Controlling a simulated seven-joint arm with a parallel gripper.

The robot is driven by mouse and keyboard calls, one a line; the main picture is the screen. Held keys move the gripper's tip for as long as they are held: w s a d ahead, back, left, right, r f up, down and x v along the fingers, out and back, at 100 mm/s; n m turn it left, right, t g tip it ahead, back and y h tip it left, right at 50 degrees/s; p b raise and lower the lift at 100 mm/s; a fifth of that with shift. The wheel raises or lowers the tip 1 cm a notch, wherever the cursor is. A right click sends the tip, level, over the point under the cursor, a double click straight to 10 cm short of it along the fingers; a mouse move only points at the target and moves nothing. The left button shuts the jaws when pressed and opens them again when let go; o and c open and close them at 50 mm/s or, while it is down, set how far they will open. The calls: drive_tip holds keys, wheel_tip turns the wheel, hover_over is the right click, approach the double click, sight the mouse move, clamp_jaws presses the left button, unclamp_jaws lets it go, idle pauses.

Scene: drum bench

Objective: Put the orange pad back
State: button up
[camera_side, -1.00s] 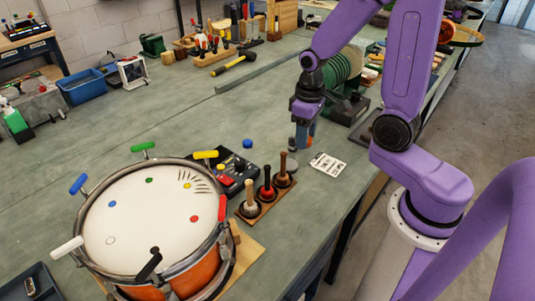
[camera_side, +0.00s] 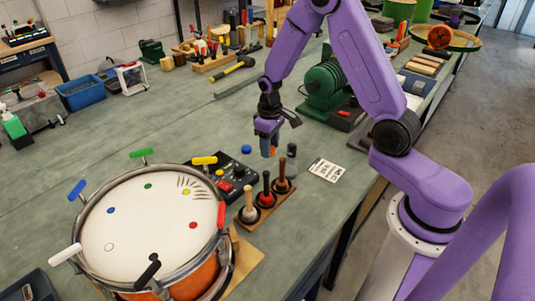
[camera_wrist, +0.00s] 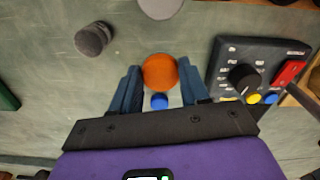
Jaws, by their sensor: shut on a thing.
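My gripper (camera_side: 268,143) is shut on the orange pad (camera_wrist: 160,72), a round piece seen between the two fingers in the wrist view. In the side view, a bit of orange shows at the fingertips, above the bench behind the mallet rack. A small blue round piece (camera_side: 246,149) is on the bench to the gripper's left; in the wrist view it appears (camera_wrist: 159,102) between the fingers, below the pad. A dark cylinder (camera_side: 291,150) stands to the gripper's right and also shows in the wrist view (camera_wrist: 93,38).
A black control box (camera_wrist: 245,65) with knobs lies close to the gripper. A rack (camera_side: 268,205) holds three mallets in front. A drum (camera_side: 150,225) with coloured handles stands front left. A printed card (camera_side: 327,170) lies right.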

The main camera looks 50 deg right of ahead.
sight(268, 163)
drive_tip(key=shift+w+f, duration=0.3)
drive_tip(key=shift+f, duration=0.05)
drive_tip(key=shift+w+f, duration=0.2)
drive_tip(key=shift+f, duration=1.55)
drive_tip(key=shift+f, duration=0.15)
drive_tip(key=o, duration=1.1)
